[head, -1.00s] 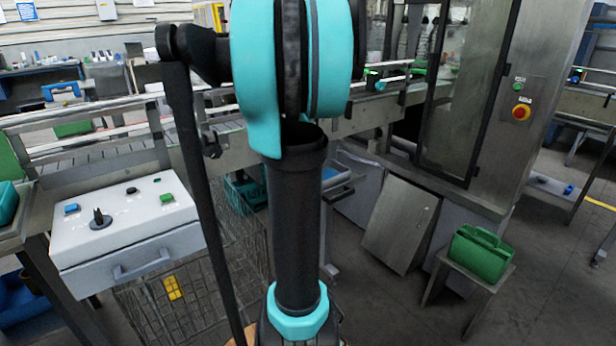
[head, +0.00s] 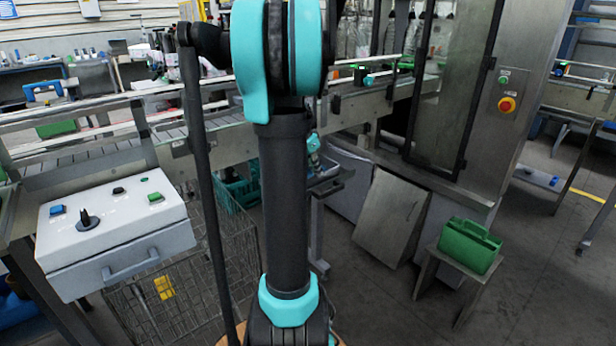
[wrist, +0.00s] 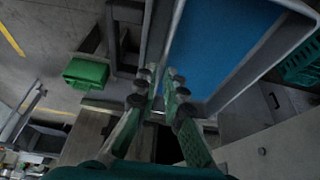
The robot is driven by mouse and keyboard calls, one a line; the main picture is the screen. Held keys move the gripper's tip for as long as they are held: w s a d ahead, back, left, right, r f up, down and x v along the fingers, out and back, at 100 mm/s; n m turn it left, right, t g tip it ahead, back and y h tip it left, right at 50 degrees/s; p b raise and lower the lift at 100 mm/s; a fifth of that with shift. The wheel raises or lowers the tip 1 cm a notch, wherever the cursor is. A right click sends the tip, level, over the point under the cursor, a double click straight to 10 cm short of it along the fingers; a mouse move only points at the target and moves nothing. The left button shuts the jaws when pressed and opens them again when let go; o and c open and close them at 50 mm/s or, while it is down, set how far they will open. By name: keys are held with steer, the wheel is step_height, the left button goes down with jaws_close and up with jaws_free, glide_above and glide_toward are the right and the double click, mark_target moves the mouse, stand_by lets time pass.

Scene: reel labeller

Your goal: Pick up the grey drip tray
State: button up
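A grey-rimmed tray-like thing (wrist: 249,79) with a blue inside fills the upper middle of the wrist view. I cannot tell for sure whether it is the grey drip tray. In the head view a small grey-edged shelf or tray with blue on it (head: 327,188) shows beside my arm, below the conveyor. My gripper (wrist: 162,75) has its two green fingers apart, with a narrow gap between the dark-padded tips. The near grey edge lies ahead of the tips; contact cannot be told.
A green case (head: 470,245) sits on a small stool at the right; it also shows in the wrist view (wrist: 86,73). A white control box (head: 115,235) and a wire cart (head: 205,285) are at the left. A grey panel (head: 392,218) leans by the steel machine. Floor at front right is clear.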

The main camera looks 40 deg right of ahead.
steer(key=shift+x, duration=1.85)
jaws_close()
steer(key=shift+r, duration=0.1)
step_height(320, 180, up, 26)
stand_by(0.3)
